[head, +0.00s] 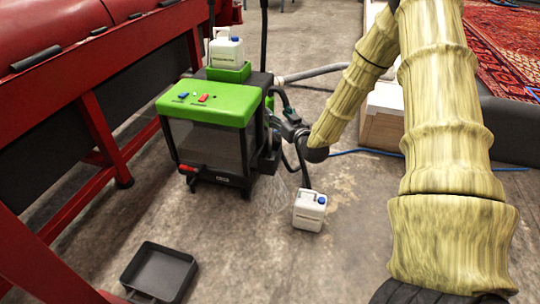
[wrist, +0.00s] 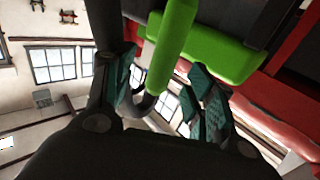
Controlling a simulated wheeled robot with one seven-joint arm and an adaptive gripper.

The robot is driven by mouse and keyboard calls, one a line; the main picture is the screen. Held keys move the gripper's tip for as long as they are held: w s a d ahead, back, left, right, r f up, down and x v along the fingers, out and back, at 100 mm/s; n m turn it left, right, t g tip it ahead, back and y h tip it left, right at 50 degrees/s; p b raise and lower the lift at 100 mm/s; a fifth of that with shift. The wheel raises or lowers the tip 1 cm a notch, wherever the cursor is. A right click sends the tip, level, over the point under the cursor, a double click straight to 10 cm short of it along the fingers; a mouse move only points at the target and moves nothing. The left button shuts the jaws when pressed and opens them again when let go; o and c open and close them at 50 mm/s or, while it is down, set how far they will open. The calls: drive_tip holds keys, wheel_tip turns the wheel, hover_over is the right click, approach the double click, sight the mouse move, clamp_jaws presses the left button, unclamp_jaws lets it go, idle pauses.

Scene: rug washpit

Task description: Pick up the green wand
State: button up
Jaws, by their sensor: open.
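The green wand (wrist: 172,45) shows in the wrist view as a bright green rod running down from the top edge, with a dark curved piece at its lower end. My gripper (wrist: 165,85) is open, with one teal-padded finger on either side of the rod's lower part. I cannot tell whether either finger touches it. In the head view my gripper (head: 285,128) is at the right side of the green-topped machine (head: 205,98). There the wand is mostly hidden by the gripper and machine and cannot be made out clearly.
A white jug (head: 309,211) stands on the floor below my gripper. Another white jug (head: 226,50) sits on the machine. A black tray (head: 160,272) lies at the lower left. A red frame (head: 90,130) stands left. A grey hose (head: 315,73) runs behind.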

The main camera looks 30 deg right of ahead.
sight(272, 107)
drive_tip(key=shift+w+r+b, duration=0.2)
drive_tip(key=shift+w+b, duration=0.55)
drive_tip(key=shift+w, duration=0.65)
drive_tip(key=shift+w+r+b, duration=0.2)
drive_tip(key=shift+w+b, duration=0.55)
drive_tip(key=shift+w, duration=0.65)
drive_tip(key=shift+c, duration=0.5)
drive_tip(key=c, duration=1)
